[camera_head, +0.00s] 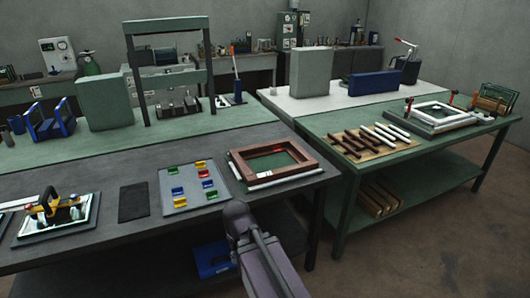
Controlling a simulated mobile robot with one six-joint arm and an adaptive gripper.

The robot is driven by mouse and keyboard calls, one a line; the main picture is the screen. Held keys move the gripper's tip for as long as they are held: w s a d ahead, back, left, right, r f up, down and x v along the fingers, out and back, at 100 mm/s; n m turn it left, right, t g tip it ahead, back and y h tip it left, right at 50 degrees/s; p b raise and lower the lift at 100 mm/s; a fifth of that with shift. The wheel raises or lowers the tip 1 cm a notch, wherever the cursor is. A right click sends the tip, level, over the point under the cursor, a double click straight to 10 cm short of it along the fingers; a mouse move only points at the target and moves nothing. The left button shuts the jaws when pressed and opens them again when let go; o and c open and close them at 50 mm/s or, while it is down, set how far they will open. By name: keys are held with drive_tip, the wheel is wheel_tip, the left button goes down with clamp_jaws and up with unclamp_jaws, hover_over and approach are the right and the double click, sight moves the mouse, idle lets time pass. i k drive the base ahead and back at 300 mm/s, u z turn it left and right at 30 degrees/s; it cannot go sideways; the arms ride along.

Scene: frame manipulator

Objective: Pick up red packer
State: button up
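Small coloured packers lie in two rows on a grey board (182,206) on the near dark workbench. No gripper fingers can be made out.
A brown frame (236,163) sits right of the board, and a dark mat (133,201) lies left of it. A fixture with yellow and black parts (52,212) stands further left. A green table (424,158) with brown and white strips stands to the right.

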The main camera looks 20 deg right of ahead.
sight(204, 173)
drive_tip(key=i, duration=1)
